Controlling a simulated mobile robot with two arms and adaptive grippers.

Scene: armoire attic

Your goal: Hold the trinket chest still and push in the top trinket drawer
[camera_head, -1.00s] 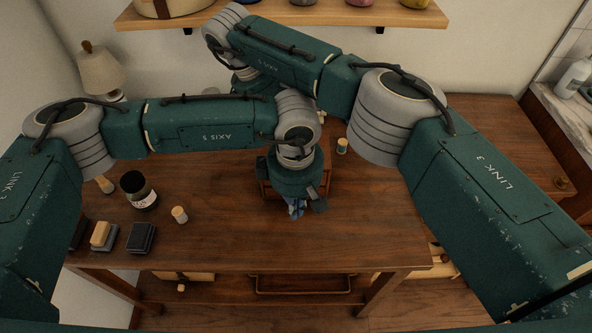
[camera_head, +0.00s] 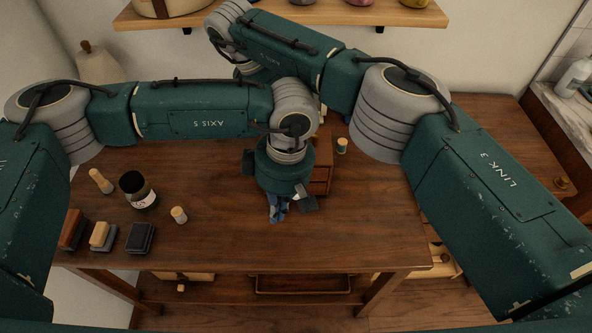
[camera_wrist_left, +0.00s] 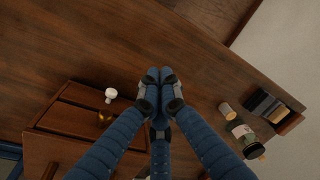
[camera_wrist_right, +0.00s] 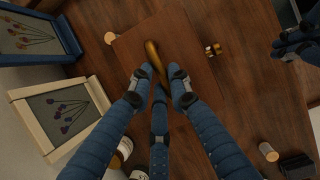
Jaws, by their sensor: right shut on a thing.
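The wooden trinket chest (camera_head: 321,178) stands on the table, mostly hidden behind my left arm in the head view. The left wrist view shows part of the chest (camera_wrist_left: 55,150) with a drawer (camera_wrist_left: 82,112) standing out at its front, a white knob (camera_wrist_left: 110,94) and a brass knob (camera_wrist_left: 105,116). My left gripper (camera_head: 278,213) is in front of the chest, apart from it; its blue fingers (camera_wrist_left: 157,76) are together and empty. In the right wrist view, my right gripper (camera_wrist_right: 160,82) is shut on the brass handle (camera_wrist_right: 153,55) on the chest's top. The head view hides it.
A dark labelled jar (camera_head: 138,190), a small corked bottle (camera_head: 179,214) and several blocks (camera_head: 140,238) are on the table's left. Another small bottle (camera_head: 342,145) is behind the chest. Framed flower pictures (camera_wrist_right: 62,110) are beyond it. The table's front right is clear.

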